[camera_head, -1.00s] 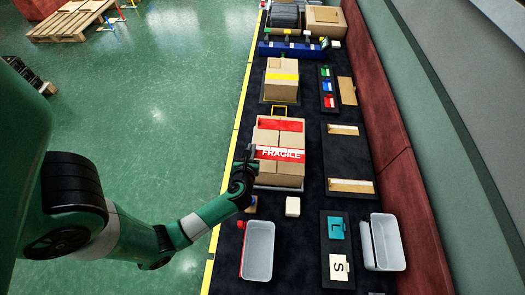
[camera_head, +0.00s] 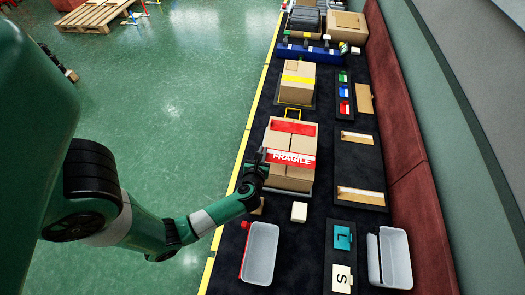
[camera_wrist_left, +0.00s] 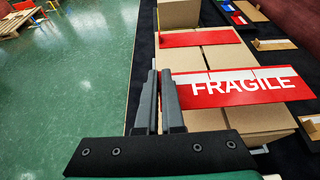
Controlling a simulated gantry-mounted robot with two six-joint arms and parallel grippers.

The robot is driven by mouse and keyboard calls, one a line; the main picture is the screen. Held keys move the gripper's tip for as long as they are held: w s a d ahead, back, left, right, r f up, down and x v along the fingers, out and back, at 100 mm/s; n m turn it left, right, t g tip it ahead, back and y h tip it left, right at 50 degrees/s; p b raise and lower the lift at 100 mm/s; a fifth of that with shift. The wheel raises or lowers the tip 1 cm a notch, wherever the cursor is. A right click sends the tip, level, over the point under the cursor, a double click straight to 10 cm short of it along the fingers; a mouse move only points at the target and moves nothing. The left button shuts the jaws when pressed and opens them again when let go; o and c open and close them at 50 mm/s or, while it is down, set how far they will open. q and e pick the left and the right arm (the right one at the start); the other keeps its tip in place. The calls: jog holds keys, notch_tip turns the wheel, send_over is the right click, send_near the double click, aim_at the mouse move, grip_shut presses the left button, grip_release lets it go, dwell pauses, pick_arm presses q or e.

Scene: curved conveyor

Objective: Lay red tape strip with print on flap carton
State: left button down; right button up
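The red tape strip (camera_head: 293,159) with white FRAGILE print lies across the top of the brown flap carton (camera_head: 290,180). In the left wrist view the strip (camera_wrist_left: 238,88) reaches past the right edge of the carton (camera_wrist_left: 258,122). I cannot tell whether it touches the carton all along. My left gripper (camera_head: 262,156) is at the strip's left end, by the carton's left edge. Its fingers (camera_wrist_left: 160,72) are close together and appear shut on that end, which they partly hide. A plain red patch (camera_head: 293,128) is on the carton's far part. My right gripper is not in view.
A carton with yellow tape (camera_head: 298,80) stands behind. A grey bin (camera_head: 260,254) and a white block (camera_head: 299,212) are in front. Dark panels with L (camera_head: 342,237) and S cards and another bin (camera_head: 390,258) are at right. A red wall bounds the conveyor.

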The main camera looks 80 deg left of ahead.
pick_arm(q)
jog(key=shift+f+b, duration=1.95)
jog(key=shift+f, duration=0.7)
jog(key=c, duration=1)
grip_release()
jog(key=p+v, duration=0.2)
jog(key=v, duration=0.9)
jog(key=shift+s+d+r, duration=0.1)
jog(key=shift+s+d, duration=0.05)
jog(key=shift+d, duration=0.1)
